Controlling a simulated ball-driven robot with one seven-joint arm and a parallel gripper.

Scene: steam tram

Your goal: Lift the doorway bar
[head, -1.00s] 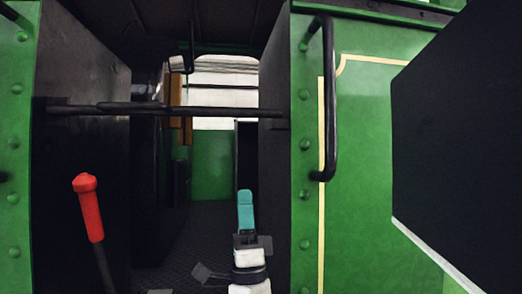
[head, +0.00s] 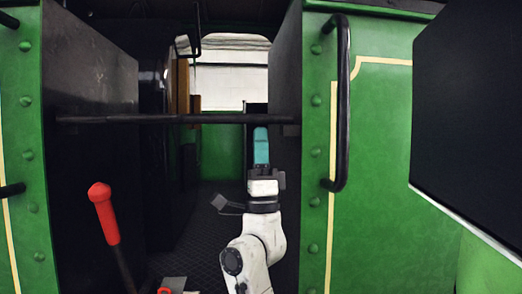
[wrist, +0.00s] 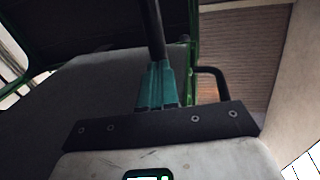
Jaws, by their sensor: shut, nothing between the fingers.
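The doorway bar (head: 165,120) is a dark, thin rod lying level across the cab doorway, from the left dark panel to the right one. My gripper (head: 261,130) has teal fingers, which are shut and empty. It points upward, with its tips just under or against the bar near the bar's right end; I cannot tell whether they touch. In the wrist view, the teal fingers (wrist: 157,85) are close together, and a dark rod (wrist: 153,30), probably the bar, rises from behind their tips.
A red-handled lever (head: 103,210) stands at the lower left. A black vertical handrail (head: 342,105) is fixed on the green wall right of the doorway. A large black panel (head: 468,120) juts in at the right. The cab floor (head: 200,235) behind the bar looks clear.

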